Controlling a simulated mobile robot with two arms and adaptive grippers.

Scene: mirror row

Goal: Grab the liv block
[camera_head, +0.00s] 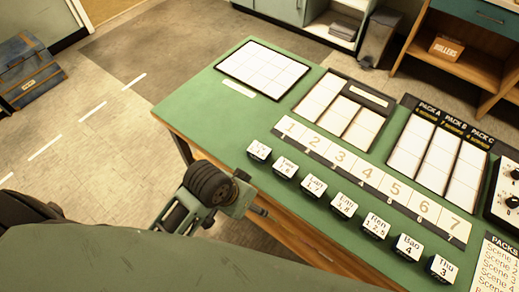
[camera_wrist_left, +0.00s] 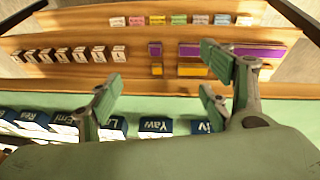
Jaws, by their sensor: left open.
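The Liv block (camera_head: 259,150) is a small white-topped block with dark sides. It stands at the left end of a row of similar blocks near the table's front edge. Its print is tiny in the head view, but the Liv label (camera_wrist_left: 199,127) shows in the left wrist view, partly hidden behind a finger. My left gripper (camera_head: 228,194) is at the table's front edge, apart from the block, on the near side of it. In the left wrist view the gripper (camera_wrist_left: 160,80) has its fingers spread wide with nothing between them. My right gripper is not in view.
The Yaw block (camera_head: 284,167) stands beside the Liv block, with several more to the right. A numbered strip (camera_head: 337,157) lies behind the row on the green table (camera_head: 200,105). White grid boards (camera_head: 263,68) lie farther back. A blue chest (camera_head: 28,72) stands on the floor.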

